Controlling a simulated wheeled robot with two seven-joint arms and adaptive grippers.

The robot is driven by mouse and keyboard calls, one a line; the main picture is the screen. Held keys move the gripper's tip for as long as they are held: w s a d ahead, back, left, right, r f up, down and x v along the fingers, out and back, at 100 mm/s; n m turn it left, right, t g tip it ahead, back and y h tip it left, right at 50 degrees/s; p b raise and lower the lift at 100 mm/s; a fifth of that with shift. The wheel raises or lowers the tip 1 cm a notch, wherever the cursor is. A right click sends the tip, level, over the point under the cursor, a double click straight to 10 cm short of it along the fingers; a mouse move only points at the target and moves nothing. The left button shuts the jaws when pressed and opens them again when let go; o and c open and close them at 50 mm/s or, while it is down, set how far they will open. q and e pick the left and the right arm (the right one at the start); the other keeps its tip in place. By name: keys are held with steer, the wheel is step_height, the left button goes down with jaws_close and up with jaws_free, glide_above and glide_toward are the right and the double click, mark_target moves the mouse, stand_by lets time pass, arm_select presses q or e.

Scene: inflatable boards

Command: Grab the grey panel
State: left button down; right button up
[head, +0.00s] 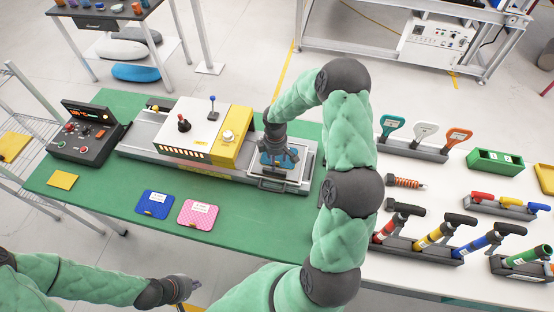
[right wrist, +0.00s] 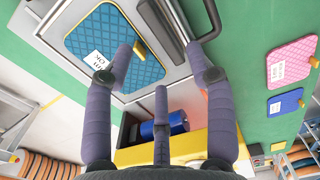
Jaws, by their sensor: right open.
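No panel that looks grey is clear in these views. A teal-blue quilted panel (head: 268,160) with a white label lies on the light metal tray (head: 300,172) at the machine's right end. It also shows in the right wrist view (right wrist: 92,42), with a yellow tab at its edge. My right gripper (head: 279,157) is over this panel and partly hides it. In the right wrist view its fingers (right wrist: 160,62) are spread, with nothing between them. A blue panel (head: 155,204) and a pink panel (head: 200,214) lie on the green table. My left gripper (head: 184,288) is at the lower left, away from the panels.
The white and yellow machine (head: 205,133) has a red knob and a blue-topped lever. A dark control box (head: 85,132) stands at left. A dark handle (head: 272,185) sits on the tray's front edge. Handled tools in racks (head: 415,250) fill the white table at right.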

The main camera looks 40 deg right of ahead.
steer(key=shift+w+f, duration=0.2)
steer(key=shift+f, duration=3.3)
steer(key=shift+r, duration=0.1)
jaws_close()
